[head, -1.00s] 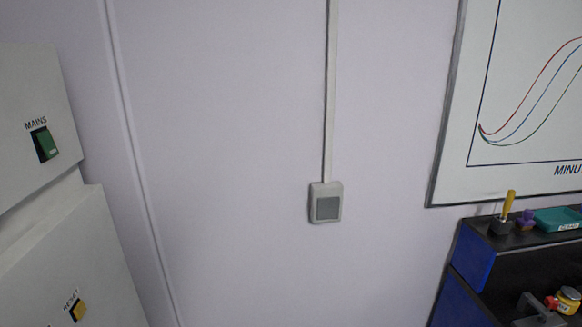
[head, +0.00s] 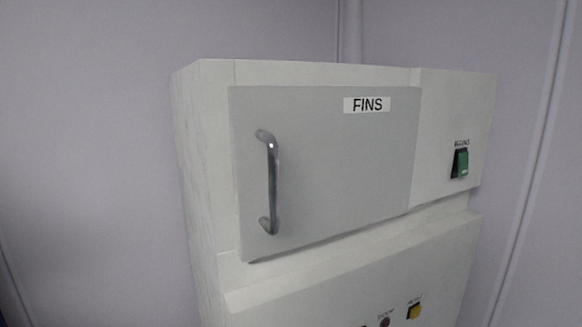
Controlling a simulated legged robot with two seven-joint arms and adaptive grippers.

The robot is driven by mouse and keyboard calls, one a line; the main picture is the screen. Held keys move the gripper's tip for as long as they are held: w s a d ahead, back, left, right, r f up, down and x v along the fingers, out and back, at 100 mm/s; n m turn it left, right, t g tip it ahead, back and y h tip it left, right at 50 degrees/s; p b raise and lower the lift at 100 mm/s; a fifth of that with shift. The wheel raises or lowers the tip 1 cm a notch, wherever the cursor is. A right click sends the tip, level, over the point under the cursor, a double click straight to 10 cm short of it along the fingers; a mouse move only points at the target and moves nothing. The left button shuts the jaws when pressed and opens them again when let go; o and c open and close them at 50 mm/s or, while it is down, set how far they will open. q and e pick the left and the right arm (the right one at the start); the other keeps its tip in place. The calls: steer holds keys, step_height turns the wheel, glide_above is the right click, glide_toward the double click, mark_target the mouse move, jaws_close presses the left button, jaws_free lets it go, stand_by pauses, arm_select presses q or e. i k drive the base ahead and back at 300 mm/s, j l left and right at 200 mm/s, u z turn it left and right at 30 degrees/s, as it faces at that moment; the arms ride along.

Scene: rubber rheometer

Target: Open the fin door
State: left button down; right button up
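The fin door (head: 335,170) is a light grey panel labelled "FINS" on the upper front of a white cabinet (head: 205,170). It looks shut. A curved metal handle (head: 272,182) stands upright near its left edge. Nothing touches the handle. Neither of my grippers shows in the head view.
A green mains switch (head: 460,163) sits on the cabinet front to the right of the door. A yellow button (head: 414,311) and a dark red one (head: 385,322) are on the lower panel. Plain wall (head: 90,130) lies to the left and behind.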

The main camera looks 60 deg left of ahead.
mark_target(311, 164)
steer(key=u, duration=1.6)
